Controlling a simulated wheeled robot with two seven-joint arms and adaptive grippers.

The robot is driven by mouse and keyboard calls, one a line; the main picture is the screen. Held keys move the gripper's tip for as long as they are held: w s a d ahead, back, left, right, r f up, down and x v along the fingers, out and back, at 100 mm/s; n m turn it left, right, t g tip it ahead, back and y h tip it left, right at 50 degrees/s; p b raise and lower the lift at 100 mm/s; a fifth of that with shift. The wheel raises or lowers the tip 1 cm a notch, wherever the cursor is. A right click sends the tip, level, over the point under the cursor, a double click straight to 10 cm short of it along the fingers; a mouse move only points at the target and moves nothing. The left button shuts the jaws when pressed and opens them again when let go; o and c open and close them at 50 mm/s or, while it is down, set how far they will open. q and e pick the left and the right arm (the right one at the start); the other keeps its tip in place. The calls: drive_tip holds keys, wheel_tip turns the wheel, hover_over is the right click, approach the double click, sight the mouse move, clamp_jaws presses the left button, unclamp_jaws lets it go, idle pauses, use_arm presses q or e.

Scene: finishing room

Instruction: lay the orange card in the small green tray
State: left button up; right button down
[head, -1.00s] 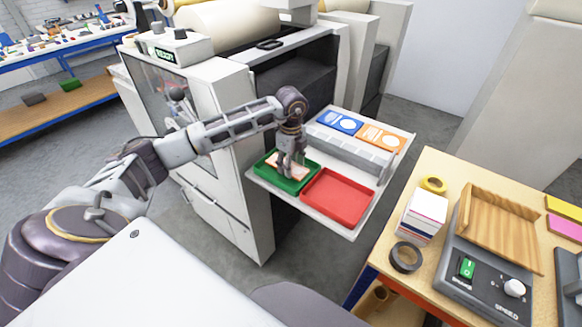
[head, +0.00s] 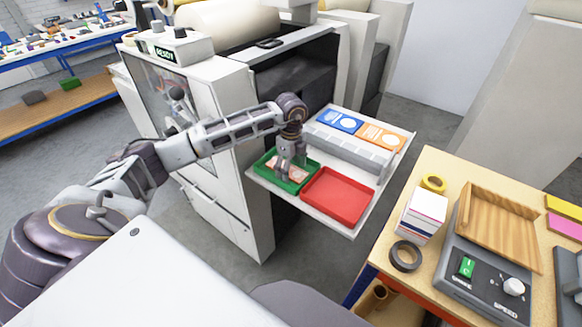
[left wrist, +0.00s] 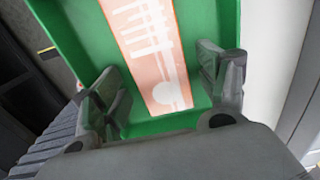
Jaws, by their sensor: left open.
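The orange card (head: 293,169), with white print, lies in the small green tray (head: 270,177). In the left wrist view the card (left wrist: 150,50) lies flat against the floor of the green tray (left wrist: 84,38), inside its walls. My left gripper (head: 291,165) is over the tray from above. In the left wrist view its two fingers (left wrist: 162,90) are apart, one on each side of the card's near end, with gaps between them and the card. My right gripper does not show in either view.
A red tray (head: 337,196) sits right of the green one on the white shelf (head: 345,231). Behind is a grey bar (head: 347,151) with blue and orange pictured panels (head: 381,137). A wooden table (head: 432,262) with a tape roll (head: 406,256) stands to the right.

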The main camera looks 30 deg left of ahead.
sight(291, 171)
use_arm(q)
drive_tip(key=shift+r, duration=0.15)
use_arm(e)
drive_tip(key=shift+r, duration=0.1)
use_arm(q)
drive_tip(key=shift+r, duration=0.2)
wheel_tip(291, 171, up, 12)
drive_tip(key=b, duration=0.1)
drive_tip(key=shift+f, duration=0.2)
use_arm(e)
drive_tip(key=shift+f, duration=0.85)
